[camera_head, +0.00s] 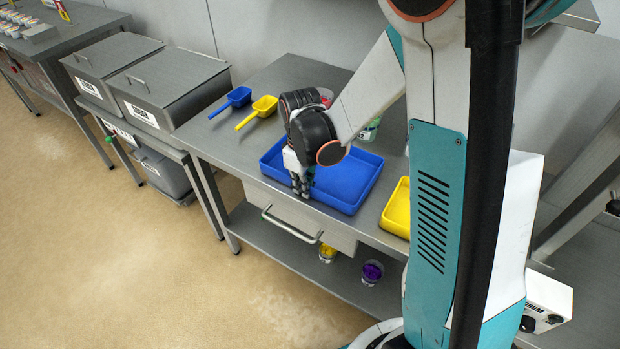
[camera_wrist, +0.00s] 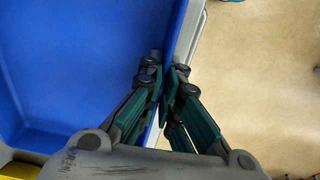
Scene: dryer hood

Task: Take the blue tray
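The blue tray (camera_head: 348,184) lies flat on the steel table, its front edge near the table's front. My gripper (camera_head: 303,188) points down at the tray's front rim, left of the rim's middle. In the wrist view the blue tray (camera_wrist: 80,65) fills the left side. There my gripper's fingers (camera_wrist: 170,85) are close together, one on each side of the rim, and look closed on it. My arm hides part of the tray's back in the head view.
A yellow tray (camera_head: 397,210) lies to the right on the table (camera_head: 222,140). A blue scoop (camera_head: 238,97) and a yellow scoop (camera_head: 264,105) lie at the left. A drawer handle (camera_head: 290,226) juts out below the front edge. Open floor (camera_head: 150,270) lies in front.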

